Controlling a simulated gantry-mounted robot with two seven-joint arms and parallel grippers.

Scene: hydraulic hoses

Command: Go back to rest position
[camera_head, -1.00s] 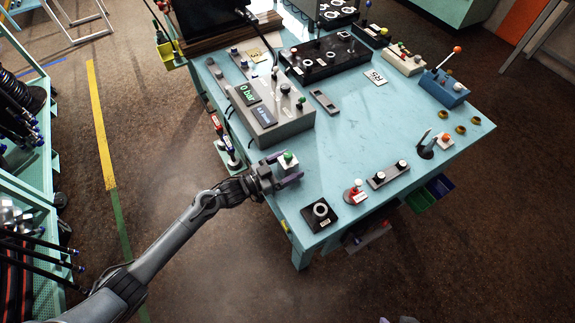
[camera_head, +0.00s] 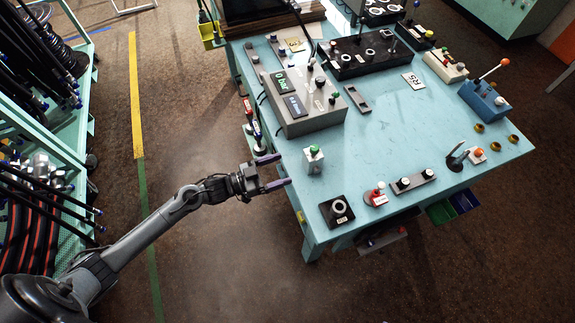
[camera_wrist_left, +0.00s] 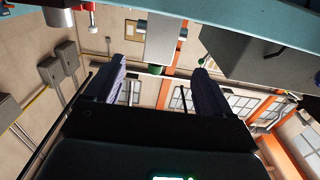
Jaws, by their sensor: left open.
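My left gripper (camera_head: 284,170) is open and empty at the left edge of the blue table (camera_head: 400,135), its fingers pointing toward the table. The small white box with a green button (camera_head: 314,158) stands on the table just beyond the fingertips, clear of them. In the left wrist view my left gripper (camera_wrist_left: 157,75) has its two fingers spread wide. The green-button box (camera_wrist_left: 160,40) hangs upside down in that view, past the fingers. My right gripper is not in view.
A grey box with a "0 bar" display (camera_head: 303,108) stands behind the gripper on the table. A black square block with a ring (camera_head: 337,211) sits near the front corner. A rack of hoses (camera_head: 75,150) stands at the left. The floor between is clear.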

